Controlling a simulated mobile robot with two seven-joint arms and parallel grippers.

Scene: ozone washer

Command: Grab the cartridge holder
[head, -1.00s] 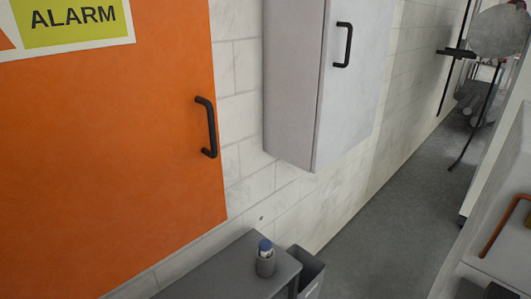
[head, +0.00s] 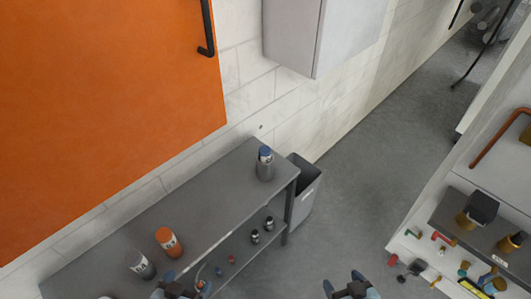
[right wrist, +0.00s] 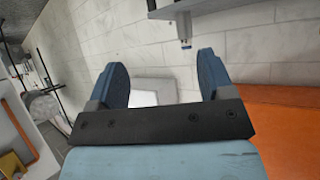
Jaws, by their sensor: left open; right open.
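A grey cup-shaped holder with a blue-capped cartridge (head: 265,164), probably the cartridge holder, stands upright at the far right end of the grey table (head: 200,200). It also appears small near the top of the right wrist view (right wrist: 184,27), beyond my fingers. My left gripper (head: 187,283) is open at the bottom edge of the head view, over the table's front side. My right gripper (head: 343,283) is open at the bottom edge, right of the table. Its blue fingers (right wrist: 162,78) are spread and empty in the right wrist view. Neither gripper touches the holder.
An orange canister (head: 169,242) and a grey canister (head: 140,265) stand on the table's near part. Small bottles (head: 262,230) sit on its lower shelf. A grey bin (head: 304,190) stands beyond the table. A cluttered shelf (head: 480,235) is at right; floor between is clear.

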